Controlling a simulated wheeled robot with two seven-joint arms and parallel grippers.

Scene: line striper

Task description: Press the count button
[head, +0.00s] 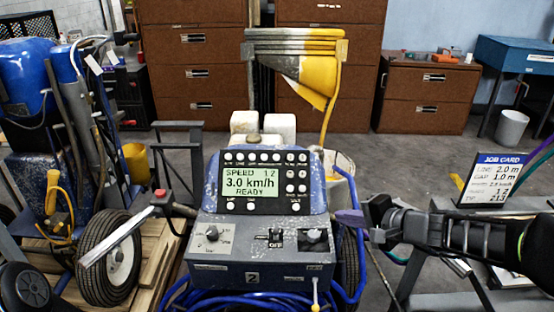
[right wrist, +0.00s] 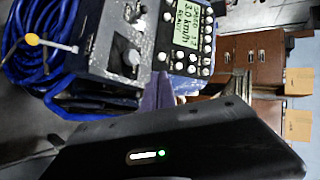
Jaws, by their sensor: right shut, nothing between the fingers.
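The line striper's blue control console (head: 212,195) stands in the middle of the head view. Its screen (head: 243,184) reads SPEED, 3.0 km/h, READY. Round white buttons (head: 290,188) sit above, below and right of the screen. Their labels are too small to read, so I cannot tell which is the count button. My right gripper (head: 345,216) is shut and empty, just right of the console's lower part, apart from the buttons. In the right wrist view its purplish fingers (right wrist: 158,92) show beside the console, with the screen (right wrist: 192,24) beyond. My left gripper is not in view.
Below the screen, a grey panel (head: 225,262) carries knobs and an OFF switch (head: 276,237). Blue hose (head: 356,275) loops around it. A silver handle (head: 122,235) sticks out left. A job card (head: 492,178) stands at right. Brown cabinets (head: 192,62) line the back.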

